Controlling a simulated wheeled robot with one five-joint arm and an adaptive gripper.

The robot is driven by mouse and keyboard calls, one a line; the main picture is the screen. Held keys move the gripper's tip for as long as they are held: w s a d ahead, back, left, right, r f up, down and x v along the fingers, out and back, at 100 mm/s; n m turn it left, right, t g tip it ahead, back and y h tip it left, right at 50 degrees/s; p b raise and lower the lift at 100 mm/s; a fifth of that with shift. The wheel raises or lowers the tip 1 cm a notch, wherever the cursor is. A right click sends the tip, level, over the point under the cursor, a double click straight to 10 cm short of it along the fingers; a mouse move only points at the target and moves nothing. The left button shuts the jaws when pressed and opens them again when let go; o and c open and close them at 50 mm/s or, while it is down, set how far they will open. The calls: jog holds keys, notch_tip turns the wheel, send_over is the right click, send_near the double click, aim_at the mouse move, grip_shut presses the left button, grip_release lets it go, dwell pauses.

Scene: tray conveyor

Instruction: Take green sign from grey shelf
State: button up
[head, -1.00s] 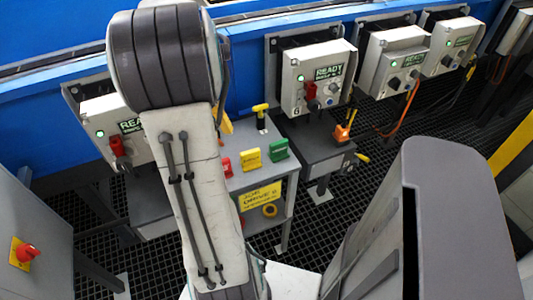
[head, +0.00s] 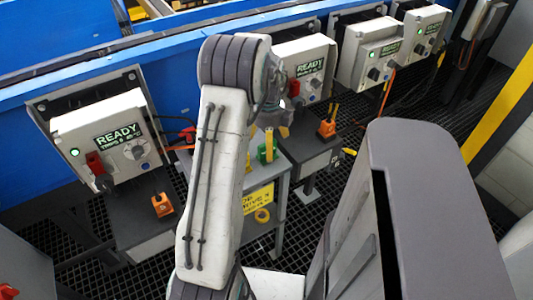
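The green sign (head: 262,153) stands on the top of the grey shelf (head: 283,170), just right of my raised arm. A narrow yellow upright piece, which looks like a finger of my gripper (head: 268,138), overlaps it in the picture. I cannot tell whether it touches the sign. The grey wrist is above the sign, partly behind my arm. The gap between the fingers is too small and hidden to judge.
A blue conveyor side (head: 190,85) runs behind, carrying several control boxes, one marked READY (head: 110,145). A grey stand with an orange item (head: 326,128) is right of the shelf. The floor is black grating.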

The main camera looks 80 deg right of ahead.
aim_at(261, 156)
jog(key=shift+a+f, duration=0.1)
jog(key=shift+f, duration=2.35)
grip_shut()
